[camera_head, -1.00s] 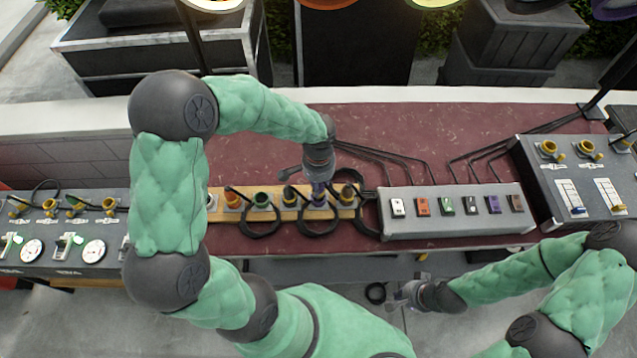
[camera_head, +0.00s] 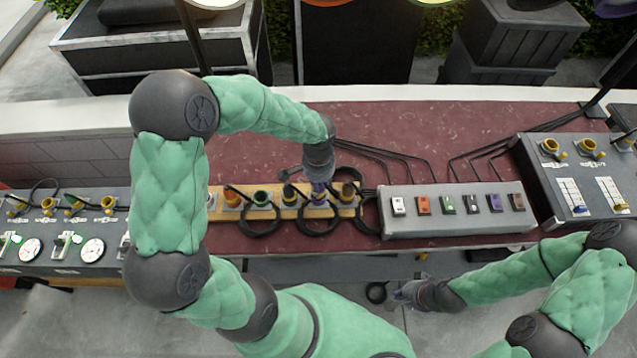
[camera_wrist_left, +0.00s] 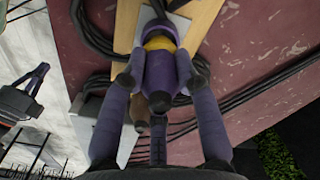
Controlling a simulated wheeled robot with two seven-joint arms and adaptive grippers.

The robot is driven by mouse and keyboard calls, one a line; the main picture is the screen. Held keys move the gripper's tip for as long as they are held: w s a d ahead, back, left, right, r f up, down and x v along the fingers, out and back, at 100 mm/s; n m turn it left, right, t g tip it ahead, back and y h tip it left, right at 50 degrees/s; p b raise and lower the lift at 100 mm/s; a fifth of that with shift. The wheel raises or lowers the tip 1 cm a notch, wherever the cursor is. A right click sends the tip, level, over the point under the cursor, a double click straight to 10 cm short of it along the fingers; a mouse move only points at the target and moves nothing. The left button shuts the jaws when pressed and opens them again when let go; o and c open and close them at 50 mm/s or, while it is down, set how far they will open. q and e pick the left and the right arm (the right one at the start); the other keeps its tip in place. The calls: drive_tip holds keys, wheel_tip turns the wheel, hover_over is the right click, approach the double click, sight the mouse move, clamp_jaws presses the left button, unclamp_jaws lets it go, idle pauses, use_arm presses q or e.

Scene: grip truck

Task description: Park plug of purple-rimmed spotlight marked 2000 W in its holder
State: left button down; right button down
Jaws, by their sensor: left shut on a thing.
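A purple plug (camera_wrist_left: 158,72) with a yellow band sits between the fingers of my left gripper (camera_wrist_left: 162,82), which is shut on it. It lines up with a purple holder (camera_wrist_left: 157,30) on the wooden board; how deep it sits I cannot tell. In the head view my left gripper (camera_head: 319,180) is over the purple spot on the wooden board (camera_head: 272,212), partly hiding it. A purple-rimmed spotlight (camera_head: 614,10) is cut off at the top right; no marking is readable. My right gripper (camera_head: 405,294) hangs in front of the table, apart from everything; its fingers are unclear.
Other coloured plugs, including an orange one (camera_head: 232,198) and a green one (camera_head: 262,199), stand close beside on the board with looped black cables. A grey switch box (camera_head: 455,222) is to the right. Control boxes stand at both ends.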

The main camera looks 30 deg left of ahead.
use_arm(q)
drive_tip(key=shift+f+b, duration=0.9)
drive_tip(key=shift+f, duration=0.25)
drive_tip(key=c, duration=0.5)
unclamp_jaws()
drive_tip(key=shift+c, duration=0.2)
drive_tip(key=shift+r, duration=0.15)
drive_tip(key=shift+r+p, duration=1.9)
drive_tip(key=shift+r, duration=0.5)
drive_tip(key=shift+f, duration=0.1)
